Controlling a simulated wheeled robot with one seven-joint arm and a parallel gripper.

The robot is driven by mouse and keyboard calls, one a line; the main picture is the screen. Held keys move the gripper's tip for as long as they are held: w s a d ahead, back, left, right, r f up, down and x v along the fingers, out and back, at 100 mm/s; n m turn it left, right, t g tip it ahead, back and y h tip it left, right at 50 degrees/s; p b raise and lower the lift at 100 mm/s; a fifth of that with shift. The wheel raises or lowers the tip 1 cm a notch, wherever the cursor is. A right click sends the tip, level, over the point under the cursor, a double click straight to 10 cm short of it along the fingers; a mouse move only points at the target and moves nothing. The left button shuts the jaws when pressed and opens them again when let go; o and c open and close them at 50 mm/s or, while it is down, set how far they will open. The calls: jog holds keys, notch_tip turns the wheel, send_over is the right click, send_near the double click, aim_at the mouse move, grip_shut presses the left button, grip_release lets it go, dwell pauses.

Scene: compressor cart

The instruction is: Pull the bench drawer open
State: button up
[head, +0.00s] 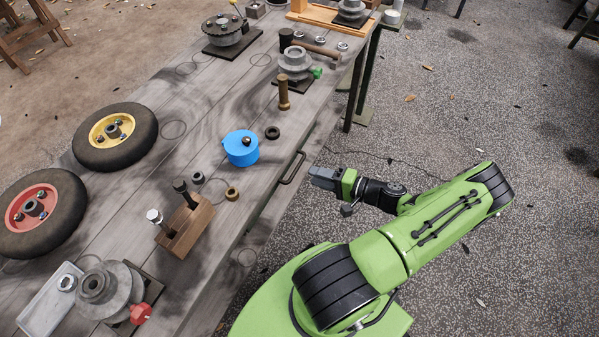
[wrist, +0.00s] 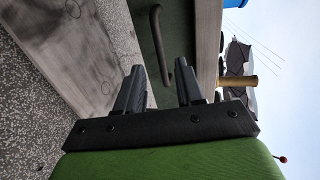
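The bench drawer has a dark bar handle (head: 293,168) on the near side of the bench, just below the top's edge. In the wrist view the handle (wrist: 157,40) shows as a curved dark bar on the green drawer front (wrist: 181,20). My gripper (head: 314,174) is just to the right of the handle, with a small gap visible in the head view. In the wrist view my gripper (wrist: 159,66) has its two fingers apart, and the handle's lower end appears between them. No grip on the handle shows. The drawer looks shut.
The bench top (head: 215,105) holds a blue round container (head: 241,148), a wooden block with bolts (head: 185,225), two wheels (head: 115,137) and several metal parts. A wooden-handled hammer (head: 318,48) lies farther back.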

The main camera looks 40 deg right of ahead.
jog(key=b+x, duration=0.1)
jog(key=x, duration=0.5)
jog(key=shift+w, duration=0.2)
grip_shut()
